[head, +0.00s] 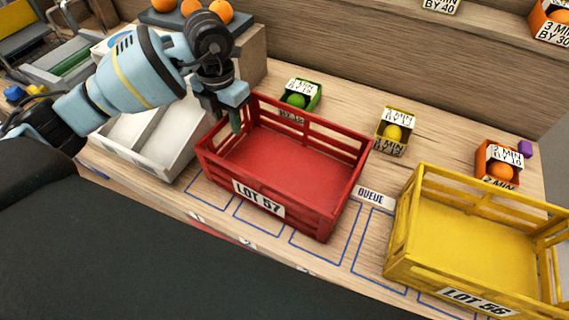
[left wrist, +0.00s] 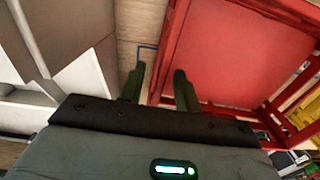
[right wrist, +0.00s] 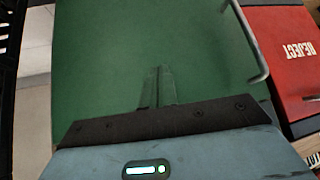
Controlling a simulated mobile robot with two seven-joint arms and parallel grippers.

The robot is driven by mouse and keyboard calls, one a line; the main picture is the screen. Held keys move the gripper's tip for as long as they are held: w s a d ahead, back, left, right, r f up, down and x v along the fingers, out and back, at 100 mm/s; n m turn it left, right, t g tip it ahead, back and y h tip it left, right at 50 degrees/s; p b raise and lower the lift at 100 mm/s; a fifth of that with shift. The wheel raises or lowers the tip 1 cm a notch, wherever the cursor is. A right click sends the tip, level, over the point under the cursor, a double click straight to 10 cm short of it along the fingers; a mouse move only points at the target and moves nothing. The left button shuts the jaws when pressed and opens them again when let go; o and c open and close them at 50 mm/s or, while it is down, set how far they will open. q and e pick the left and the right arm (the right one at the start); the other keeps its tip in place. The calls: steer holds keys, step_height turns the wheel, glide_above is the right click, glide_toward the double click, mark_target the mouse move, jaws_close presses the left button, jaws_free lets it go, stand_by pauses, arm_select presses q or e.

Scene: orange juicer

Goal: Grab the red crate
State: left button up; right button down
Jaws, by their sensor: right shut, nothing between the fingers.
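The red crate (head: 279,160), with slatted sides and a "LOT 57" label, stands upright on the wooden counter at the middle of the head view. It also fills the right part of the left wrist view (left wrist: 240,50). My left gripper (head: 236,118) is at the crate's left rim near its back corner. In the left wrist view its fingers (left wrist: 158,88) are apart, with the rim between them; firm contact does not show. My right gripper (right wrist: 157,90) is shut and empty in front of a green surface (right wrist: 110,50), outside the head view.
A yellow crate (head: 475,242) marked "LOT 56" stands to the right. A white tray (head: 150,140) is left of the red crate. Small green, yellow and orange fruit boxes (head: 392,130) line the back. A red "REJECT" panel (right wrist: 290,60) is beside the green surface.

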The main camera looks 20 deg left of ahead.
arm_select(q)
steer(key=shift+f, duration=1.15)
jaws_close()
steer(key=shift+r, duration=0.1)
